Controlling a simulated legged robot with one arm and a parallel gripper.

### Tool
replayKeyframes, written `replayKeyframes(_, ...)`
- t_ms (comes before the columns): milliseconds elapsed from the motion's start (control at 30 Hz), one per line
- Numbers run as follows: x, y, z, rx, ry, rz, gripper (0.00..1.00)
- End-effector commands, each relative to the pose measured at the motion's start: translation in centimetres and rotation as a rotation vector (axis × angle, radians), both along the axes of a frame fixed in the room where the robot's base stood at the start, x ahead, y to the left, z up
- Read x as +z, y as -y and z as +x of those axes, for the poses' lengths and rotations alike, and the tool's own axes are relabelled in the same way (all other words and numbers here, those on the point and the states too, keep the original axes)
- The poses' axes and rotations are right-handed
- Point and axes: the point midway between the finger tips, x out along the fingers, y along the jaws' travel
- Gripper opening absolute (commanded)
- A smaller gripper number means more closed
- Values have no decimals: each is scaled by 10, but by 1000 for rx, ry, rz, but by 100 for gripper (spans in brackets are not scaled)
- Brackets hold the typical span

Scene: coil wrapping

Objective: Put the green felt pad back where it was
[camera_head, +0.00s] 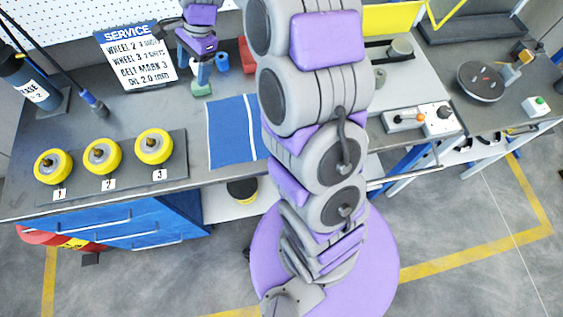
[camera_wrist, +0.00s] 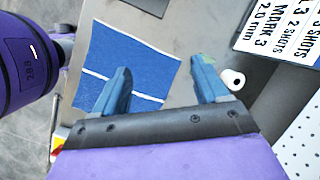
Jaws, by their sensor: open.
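A small green piece (camera_head: 202,90), which looks like the felt pad, lies on the grey workbench just left of the blue mat's back corner. In the wrist view only a bit of green (camera_wrist: 208,59) shows at the tip of the right finger; the rest is hidden. My gripper (camera_head: 200,78) is just above and behind the green piece, pointing down. In the wrist view my gripper (camera_wrist: 163,66) is open, with nothing visible between its fingers. I cannot tell whether a finger touches the green piece.
The blue mat (camera_head: 228,135) with a white line lies right of the yellow wheels (camera_head: 102,156) on their numbered tray. A blue roll (camera_head: 222,63) and a red object (camera_head: 247,55) stand behind. The service sign (camera_head: 136,58) is left of my gripper. Bare bench lies between sign and mat.

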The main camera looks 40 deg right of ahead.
Motion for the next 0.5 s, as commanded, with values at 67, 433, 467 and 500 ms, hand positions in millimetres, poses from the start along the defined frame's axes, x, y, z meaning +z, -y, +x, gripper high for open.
replayKeyframes(67, 17, -8, -30, 127, 26, -23, 74)
replayKeyframes(433, 53, -19, -175, 693, 88, -132, 74)
replayKeyframes(467, 54, -18, -188, 737, 87, -139, 74)
replayKeyframes(500, 56, -17, -203, 794, 92, -150, 74)
